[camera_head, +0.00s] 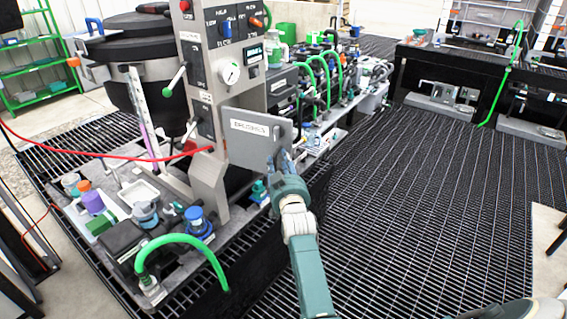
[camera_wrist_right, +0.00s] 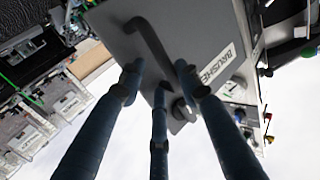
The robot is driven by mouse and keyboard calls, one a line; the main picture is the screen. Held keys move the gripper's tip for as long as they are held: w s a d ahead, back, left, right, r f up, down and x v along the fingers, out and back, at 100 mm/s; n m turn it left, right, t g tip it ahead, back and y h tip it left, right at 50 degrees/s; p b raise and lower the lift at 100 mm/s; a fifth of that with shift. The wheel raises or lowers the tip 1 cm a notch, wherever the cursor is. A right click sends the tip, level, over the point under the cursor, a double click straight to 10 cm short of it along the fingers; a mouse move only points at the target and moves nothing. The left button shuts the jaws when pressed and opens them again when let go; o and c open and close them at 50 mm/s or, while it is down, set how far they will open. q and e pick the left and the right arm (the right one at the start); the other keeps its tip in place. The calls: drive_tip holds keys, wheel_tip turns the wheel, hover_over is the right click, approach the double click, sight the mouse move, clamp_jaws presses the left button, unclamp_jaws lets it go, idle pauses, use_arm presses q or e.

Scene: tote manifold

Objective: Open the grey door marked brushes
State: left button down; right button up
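The grey door (camera_head: 252,128) has a white label that reads brushes and sits at the front of the grey machine column. It fills the upper middle of the right wrist view (camera_wrist_right: 200,50). A dark bar handle (camera_wrist_right: 152,42) is fixed to its face. My right gripper (camera_head: 284,168) is at the right side of the door, its fingers mostly hidden there by its own body. In the right wrist view its fingers (camera_wrist_right: 159,72) are spread on either side of the handle, with gaps visible. Contact cannot be told. My left gripper is not in view.
A bench (camera_head: 187,272) with bottles, cups and a green hose (camera_head: 182,240) lies left of and below the door. Green hoses and fittings crowd the bench behind it. A red hose (camera_head: 95,153) crosses at left. The slatted floor (camera_head: 430,210) to the right is clear.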

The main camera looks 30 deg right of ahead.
drive_tip(key=shift+w+a+r, duration=0.35)
drive_tip(key=shift+a+r, duration=0.3)
drive_tip(key=shift+r, duration=0.1)
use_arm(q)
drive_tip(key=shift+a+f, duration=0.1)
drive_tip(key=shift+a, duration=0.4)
use_arm(e)
drive_tip(key=shift+w+a+f, duration=0.2)
drive_tip(key=shift+a+f, duration=0.15)
drive_tip(key=shift+f, duration=0.05)
